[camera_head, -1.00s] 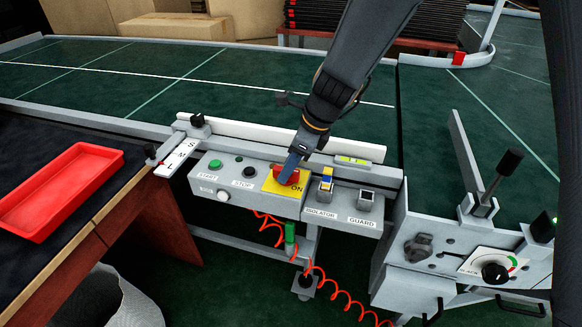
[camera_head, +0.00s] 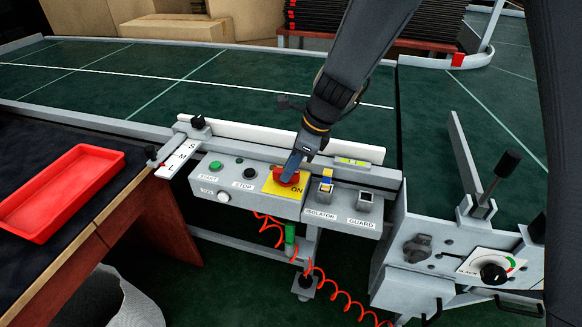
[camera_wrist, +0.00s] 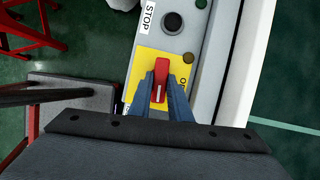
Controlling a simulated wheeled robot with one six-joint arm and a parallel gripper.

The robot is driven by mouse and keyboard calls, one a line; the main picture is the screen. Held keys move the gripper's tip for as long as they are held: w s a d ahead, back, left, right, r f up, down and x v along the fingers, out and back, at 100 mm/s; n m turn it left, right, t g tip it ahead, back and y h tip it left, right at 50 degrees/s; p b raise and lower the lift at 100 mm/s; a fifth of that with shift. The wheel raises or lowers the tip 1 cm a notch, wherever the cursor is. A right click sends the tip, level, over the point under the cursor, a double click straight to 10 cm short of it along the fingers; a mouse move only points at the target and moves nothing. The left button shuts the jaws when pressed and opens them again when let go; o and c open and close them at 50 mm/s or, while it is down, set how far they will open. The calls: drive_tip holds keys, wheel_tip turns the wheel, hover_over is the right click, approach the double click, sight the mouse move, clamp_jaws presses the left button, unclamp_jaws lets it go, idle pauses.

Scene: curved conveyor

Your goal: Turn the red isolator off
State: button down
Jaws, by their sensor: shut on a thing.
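The red isolator (camera_head: 289,177) is a red knob on a yellow plate (camera_head: 270,184) marked ON, on the grey control panel. In the wrist view the red isolator (camera_wrist: 161,81) stands between the two blue fingers, its long handle lying along the fingers. My gripper (camera_head: 291,168) reaches down onto the knob from above and behind. My gripper (camera_wrist: 161,88) is shut on the knob, with a finger at each side. The fingers hide part of the yellow plate's lettering.
Left of the knob are a black STOP button (camera_head: 250,173) and a green START button (camera_head: 215,166). A red tray (camera_head: 62,192) lies on the left table.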

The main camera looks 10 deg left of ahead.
drive_tip(key=n+g+p, duration=0.1)
drive_tip(key=n+p, duration=0.1)
drive_tip(key=n, duration=0.2)
drive_tip(key=shift+w+g, duration=0.1)
drive_tip(key=shift+g, duration=0.3)
drive_tip(key=n+p, duration=0.1)
drive_tip(key=n, duration=0.1)
drive_tip(key=n+g+h, duration=0.1)
drive_tip(key=n, duration=0.1)
drive_tip(key=shift+a+n+p, duration=0.2)
drive_tip(key=shift+n+p, duration=0.2)
drive_tip(key=n+h, duration=0.1)
drive_tip(key=n, duration=0.1)
drive_tip(key=n+g, duration=0.1)
drive_tip(key=n, duration=0.1)
drive_tip(key=shift+w+a+h+p, duration=0.15)
drive_tip(key=shift+h+p, duration=0.15)
drive_tip(key=shift+h, duration=0.1)
drive_tip(key=shift+a+n+g+h, duration=0.1)
drive_tip(key=shift+n+g+h, duration=0.45)
drive_tip(key=shift+n, duration=1.45)
drive_tip(key=shift+h, duration=0.25)
drive_tip(key=c, duration=1.6)
unclamp_jaws()
drive_tip(key=shift+c, duration=0.2)
drive_tip(key=shift+r, duration=0.1)
